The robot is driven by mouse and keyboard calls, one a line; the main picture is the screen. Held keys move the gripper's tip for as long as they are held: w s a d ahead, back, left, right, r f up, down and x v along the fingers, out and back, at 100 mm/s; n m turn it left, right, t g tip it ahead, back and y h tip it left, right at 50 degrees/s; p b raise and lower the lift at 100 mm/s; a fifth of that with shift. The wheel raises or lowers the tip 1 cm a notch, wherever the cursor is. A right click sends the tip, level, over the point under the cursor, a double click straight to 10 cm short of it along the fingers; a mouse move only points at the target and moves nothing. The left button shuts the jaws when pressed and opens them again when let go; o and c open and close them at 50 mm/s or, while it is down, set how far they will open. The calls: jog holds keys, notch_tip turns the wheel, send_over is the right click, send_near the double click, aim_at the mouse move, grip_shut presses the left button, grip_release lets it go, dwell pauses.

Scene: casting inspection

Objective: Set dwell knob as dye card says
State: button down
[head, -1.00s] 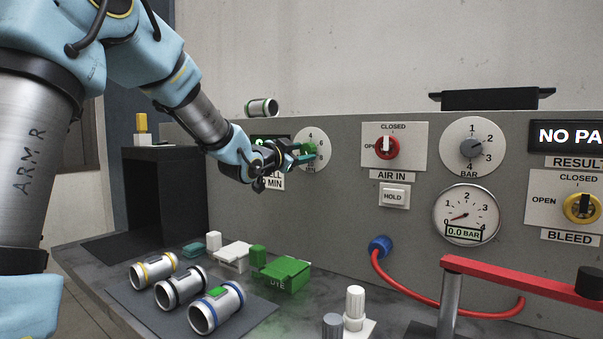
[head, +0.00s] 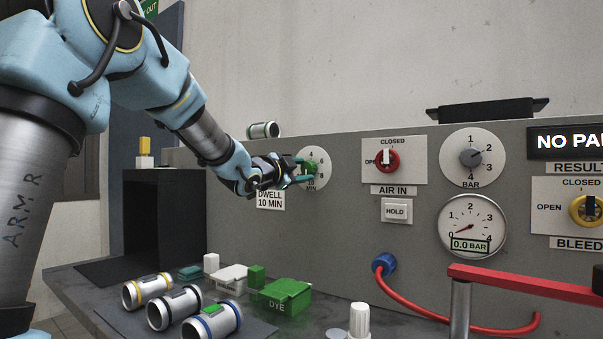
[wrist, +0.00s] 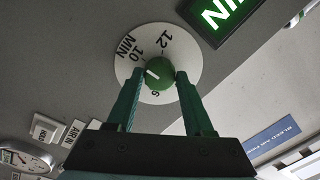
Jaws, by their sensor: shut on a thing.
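The green dwell knob (wrist: 159,73) sits on a round white dial (wrist: 187,63) marked with numbers and MIN. In the wrist view its white pointer mark points toward the upper left, on the side of the 10; the exact setting is hard to tell. My gripper (wrist: 157,80) is shut on the knob, one green finger on each side. In the head view my gripper (head: 303,171) reaches the dial (head: 322,158) from the left and partly covers it. A white card reading DWELL 10 MIN (head: 270,200) is on the panel below my wrist.
A green DYE box (head: 284,298) and several ringed cylinders (head: 212,323) lie on the bench below. The AIR IN knob (head: 386,160), BAR dial (head: 471,158) and gauge (head: 472,212) are to the right. A lit green display (wrist: 222,14) is beside the dial.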

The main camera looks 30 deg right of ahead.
jog(key=shift+c, duration=1.4)
grip_release()
jog(key=b+v, duration=0.1)
jog(key=v, duration=0.9)
jog(key=shift+s+a, duration=0.2)
jog(key=shift+a, duration=0.15)
